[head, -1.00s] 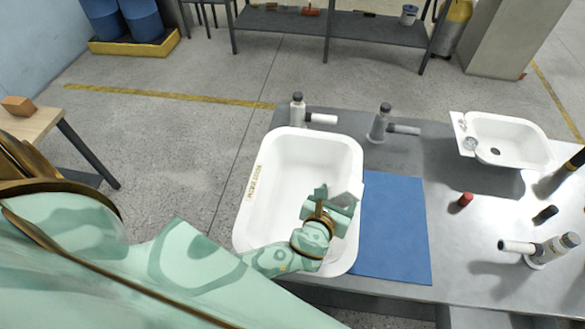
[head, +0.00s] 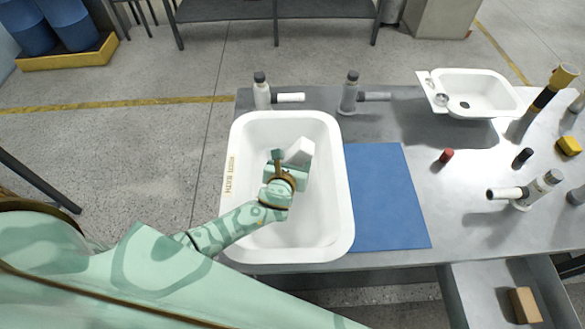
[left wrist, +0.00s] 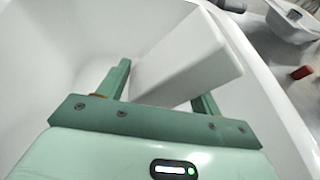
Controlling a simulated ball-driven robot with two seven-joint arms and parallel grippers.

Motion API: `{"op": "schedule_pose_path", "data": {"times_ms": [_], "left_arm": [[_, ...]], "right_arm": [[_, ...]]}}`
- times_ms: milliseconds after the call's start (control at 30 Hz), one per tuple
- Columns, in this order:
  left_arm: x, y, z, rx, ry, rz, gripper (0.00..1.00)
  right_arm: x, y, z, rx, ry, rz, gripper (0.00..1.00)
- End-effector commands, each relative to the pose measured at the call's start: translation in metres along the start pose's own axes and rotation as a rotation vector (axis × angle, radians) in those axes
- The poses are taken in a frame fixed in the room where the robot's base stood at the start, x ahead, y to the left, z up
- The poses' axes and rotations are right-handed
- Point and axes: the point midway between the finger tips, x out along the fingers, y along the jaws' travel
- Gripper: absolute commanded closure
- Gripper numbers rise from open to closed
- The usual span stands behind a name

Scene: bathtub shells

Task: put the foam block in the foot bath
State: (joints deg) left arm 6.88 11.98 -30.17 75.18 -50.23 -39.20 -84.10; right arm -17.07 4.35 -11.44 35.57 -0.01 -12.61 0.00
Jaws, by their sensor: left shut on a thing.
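The foot bath (head: 233,150) is a white rectangular tub with a rounded rim and a label on its left side, standing at the left of the metal table. My left gripper (head: 291,167) is shut on the white foam block (head: 300,150) and holds it tilted within the outline of the tub. In the left wrist view the foam block (left wrist: 190,60) sits between the two green fingers, with the tub's white walls around it. How far the block is above the tub floor I cannot tell. My right gripper is not in view.
A blue mat (head: 385,200) lies right of the tub. A small white basin (head: 470,95), a red cylinder (head: 446,156) and a yellow block (head: 569,145) are farther right. An open drawer (head: 480,300) holds a brown block (head: 524,305).

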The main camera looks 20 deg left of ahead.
Motion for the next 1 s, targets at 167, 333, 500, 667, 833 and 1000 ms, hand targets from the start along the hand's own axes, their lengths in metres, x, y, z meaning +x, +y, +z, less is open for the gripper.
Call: {"op": "schedule_pose_path", "data": {"times_ms": [167,333,500,667,833,1000], "left_arm": [[0.015,0.005,-0.02,0.002,0.003,0.001,0.56],[0.022,0.005,-0.037,0.001,0.002,0.0,0.56],[0.021,0.005,-0.033,0.001,0.001,0.0,0.56],[0.022,0.005,-0.036,0.001,0.001,0.0,0.3],[0.022,0.004,-0.036,0.001,0.0,0.0,0.11],[0.021,0.004,-0.035,0.001,0.0,0.0,0.11]], "right_arm": [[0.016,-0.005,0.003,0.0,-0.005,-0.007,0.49],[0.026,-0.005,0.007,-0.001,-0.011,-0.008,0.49],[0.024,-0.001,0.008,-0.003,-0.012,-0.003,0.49],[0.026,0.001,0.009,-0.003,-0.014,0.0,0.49],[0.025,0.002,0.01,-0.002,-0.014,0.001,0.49],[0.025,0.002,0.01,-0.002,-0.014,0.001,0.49]]}}
